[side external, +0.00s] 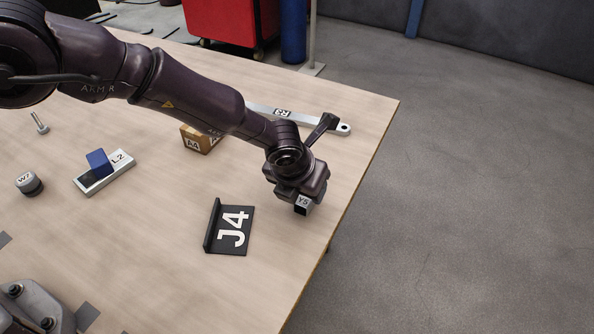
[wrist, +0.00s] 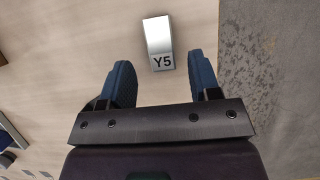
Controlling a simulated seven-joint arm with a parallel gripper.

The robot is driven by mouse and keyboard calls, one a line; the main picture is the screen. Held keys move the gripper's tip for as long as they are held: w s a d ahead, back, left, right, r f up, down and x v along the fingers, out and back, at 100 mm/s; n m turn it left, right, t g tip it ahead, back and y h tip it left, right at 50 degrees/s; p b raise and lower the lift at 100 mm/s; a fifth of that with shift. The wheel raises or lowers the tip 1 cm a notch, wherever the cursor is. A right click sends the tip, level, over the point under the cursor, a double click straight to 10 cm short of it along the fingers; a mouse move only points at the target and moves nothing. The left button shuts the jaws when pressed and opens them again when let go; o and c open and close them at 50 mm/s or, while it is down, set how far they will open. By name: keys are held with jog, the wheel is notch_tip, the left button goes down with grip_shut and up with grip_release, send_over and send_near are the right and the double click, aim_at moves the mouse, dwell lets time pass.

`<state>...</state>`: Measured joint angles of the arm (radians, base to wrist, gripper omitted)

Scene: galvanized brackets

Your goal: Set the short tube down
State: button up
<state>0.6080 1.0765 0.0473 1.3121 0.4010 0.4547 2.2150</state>
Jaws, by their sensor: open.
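The short tube (side external: 303,205) is a small square metal piece labelled Y5. It lies on the wooden table near the right edge, partly hidden under my gripper in the side external view. In the wrist view the tube (wrist: 158,43) lies beyond and between the fingertips, with its labelled end towards me. My gripper (wrist: 163,75) is open, with its two blue fingers apart and nothing between them.
A black angle bracket labelled J4 (side external: 232,230) lies left of the tube. A channel labelled L2 (side external: 115,170) holds a blue piece. The table edge (wrist: 219,60) is close on the right.

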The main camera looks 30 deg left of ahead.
jog(key=v, duration=0.8)
jog(key=s+a+r+n, duration=0.4)
jog(key=a+r+n, duration=0.5)
jog(key=r, duration=0.1)
jog(key=s+a+r+n, duration=0.4)
jog(key=a+r+n, duration=0.5)
jog(key=r, duration=0.1)
jog(key=s+a+r+n, duration=0.1)
jog(key=s+a+n, duration=0.3)
jog(key=s+n, duration=0.5)
jog(key=s+a+r+n+t, duration=0.1)
jog(key=s+a+n, duration=0.4)
jog(key=s+n, duration=0.4)
jog(key=shift+a+r, duration=0.25)
jog(key=shift+r, duration=0.05)
